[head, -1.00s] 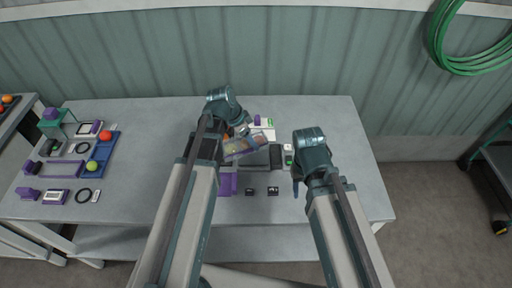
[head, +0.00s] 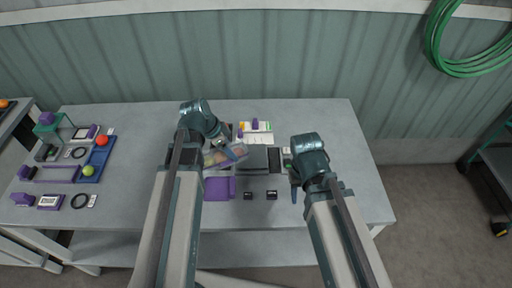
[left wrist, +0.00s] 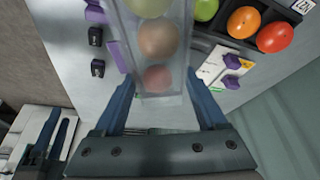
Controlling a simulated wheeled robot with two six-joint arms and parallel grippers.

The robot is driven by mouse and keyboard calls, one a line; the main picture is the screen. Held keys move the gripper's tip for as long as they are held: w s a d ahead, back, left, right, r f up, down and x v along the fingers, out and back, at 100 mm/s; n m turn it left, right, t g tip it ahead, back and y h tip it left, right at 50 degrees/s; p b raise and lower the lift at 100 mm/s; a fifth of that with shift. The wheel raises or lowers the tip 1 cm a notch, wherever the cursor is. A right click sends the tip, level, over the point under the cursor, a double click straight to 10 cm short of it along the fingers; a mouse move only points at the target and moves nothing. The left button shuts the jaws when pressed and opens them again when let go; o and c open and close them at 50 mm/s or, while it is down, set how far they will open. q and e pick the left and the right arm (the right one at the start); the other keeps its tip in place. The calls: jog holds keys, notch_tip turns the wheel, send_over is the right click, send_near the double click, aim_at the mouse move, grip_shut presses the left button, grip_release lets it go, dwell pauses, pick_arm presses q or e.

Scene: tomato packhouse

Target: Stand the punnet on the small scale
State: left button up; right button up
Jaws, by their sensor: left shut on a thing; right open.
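My left gripper (head: 226,150) is shut on the punnet (head: 214,158), a clear box with tomatoes in it, left of the table's middle. In the left wrist view the punnet (left wrist: 155,62) hangs between the fingers (left wrist: 163,100), showing a green, an orange and a red tomato. The punnet is apart from the middle of that plate. My right gripper (head: 298,182) is open and empty, right of the plate.
A purple tray (head: 219,189) and two small black blocks (head: 248,195) lie in front. White cards with purple pieces (head: 255,126) lie behind. A blue tray (head: 91,171) with tomatoes and other tools fill the table's left end. The right end is clear.

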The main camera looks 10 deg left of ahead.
pick_arm(q)
jog(key=w+d, duration=0.4)
jog(key=w+d+f, duration=0.1)
jog(key=w+d, duration=0.1)
jog(key=d, duration=0.1)
jog(key=shift+w+d+b, duration=0.1)
jog(key=shift+w+b, duration=0.25)
jog(key=shift+w, duration=0.05)
pick_arm(e)
jog(key=shift+f, duration=0.45)
pick_arm(q)
jog(key=shift+w+d, duration=0.2)
jog(key=b+x, duration=0.3)
jog(key=shift+s+a+f+b, duration=0.1)
jog(key=shift+a+f+b, duration=0.15)
jog(key=shift+f+b, duration=0.15)
pick_arm(e)
notch_tip(320, 180, down, 4)
jog(key=shift+r, duration=0.15)
pick_arm(q)
jog(key=shift+f, duration=0.15)
pick_arm(e)
jog(key=shift+f, duration=0.2)
pick_arm(q)
jog(key=o, duration=1.3)
jog(key=shift+c, duration=0.2)
pick_arm(e)
jog(key=shift+r, duration=0.1)
jog(key=shift+r, duration=0.1)
